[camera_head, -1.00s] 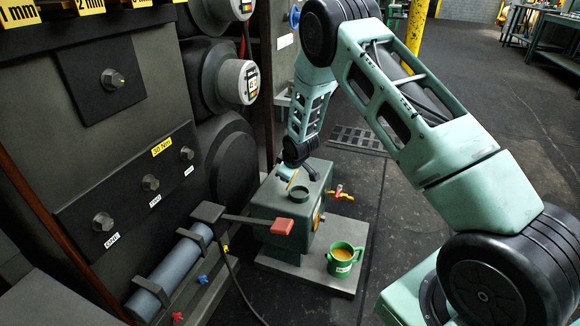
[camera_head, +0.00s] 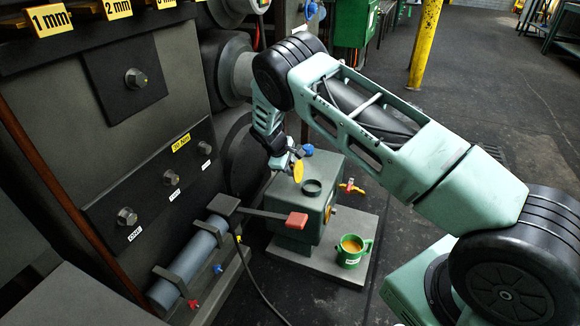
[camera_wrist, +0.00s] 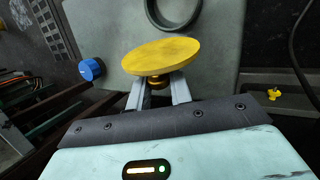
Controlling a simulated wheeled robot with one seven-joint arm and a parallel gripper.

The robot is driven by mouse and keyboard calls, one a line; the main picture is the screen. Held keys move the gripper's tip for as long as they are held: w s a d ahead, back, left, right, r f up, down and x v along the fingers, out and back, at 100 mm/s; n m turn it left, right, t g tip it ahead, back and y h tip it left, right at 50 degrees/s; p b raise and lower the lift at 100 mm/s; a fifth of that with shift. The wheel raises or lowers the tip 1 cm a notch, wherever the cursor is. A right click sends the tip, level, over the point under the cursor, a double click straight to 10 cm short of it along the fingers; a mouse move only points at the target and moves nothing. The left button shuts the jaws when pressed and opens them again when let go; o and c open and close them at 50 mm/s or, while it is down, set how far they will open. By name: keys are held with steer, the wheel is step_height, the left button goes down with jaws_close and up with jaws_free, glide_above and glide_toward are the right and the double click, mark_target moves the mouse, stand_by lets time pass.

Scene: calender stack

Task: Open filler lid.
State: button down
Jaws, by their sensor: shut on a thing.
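The round yellow filler lid (camera_head: 298,173) stands tilted up at the left of the dark round filler neck (camera_head: 312,187) on top of the green tank (camera_head: 325,205). The neck's mouth is uncovered. In the wrist view the lid (camera_wrist: 160,55) is seen partly edge-on, just below the neck (camera_wrist: 172,14). My gripper (camera_head: 290,164) is at the lid's back side. In the wrist view its two fingers (camera_wrist: 158,90) are shut on the small knob under the lid. Whether a hinge joins lid and tank is hidden.
A blue knob (camera_head: 308,150) stands behind the lid. A red-ended lever (camera_head: 296,220) crosses in front of the tank. A yellow-handled tap (camera_head: 352,187) sticks out right. Machine panels stand close on the left.

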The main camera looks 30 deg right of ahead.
steer(key=shift+d, duration=0.1)
stand_by(0.3)
steer(key=c, duration=1.3)
jaws_free()
steer(key=shift+c, duration=0.2)
steer(key=p+v, duration=0.4)
steer(key=v, duration=1.3)
steer(key=shift+r, duration=0.1)
